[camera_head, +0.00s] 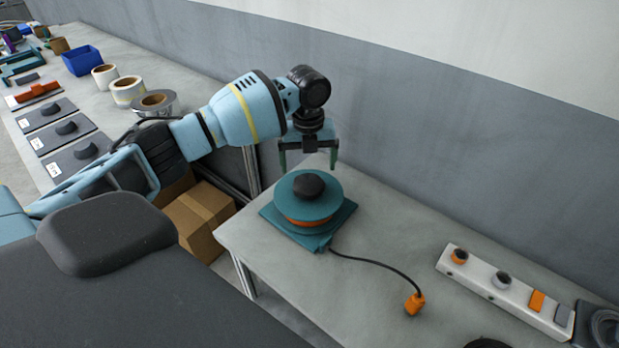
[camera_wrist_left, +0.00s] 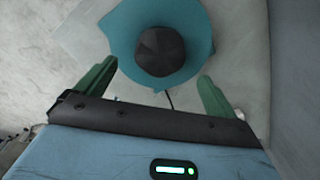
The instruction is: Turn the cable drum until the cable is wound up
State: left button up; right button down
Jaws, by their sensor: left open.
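The cable drum (camera_head: 292,208) is teal with a black knob (camera_head: 309,186) on top and some orange showing below its upper disc. It sits on a teal square base (camera_head: 282,232) on the grey table. A black cable (camera_head: 375,263) runs from the base across the table to an orange plug (camera_head: 414,303). My left gripper (camera_head: 308,163) is open and empty above the drum's far side. In the left wrist view, the knob (camera_wrist_left: 161,50) lies ahead of the two green fingers (camera_wrist_left: 155,88), apart from them. My right gripper is not in view.
A white strip (camera_head: 480,282) with knobs and switches lies at the table's right. A grey wall (camera_head: 430,130) stands close behind. Cardboard boxes (camera_head: 195,215) are below left. Another bench (camera_head: 105,110) holds tape rolls and a blue bin (camera_head: 82,60).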

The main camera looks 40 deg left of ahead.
aim_at(309, 183)
pick_arm(q)
notch_tip(309, 183, down, 6)
dwell(0.4)
jog(key=c, duration=1.4)
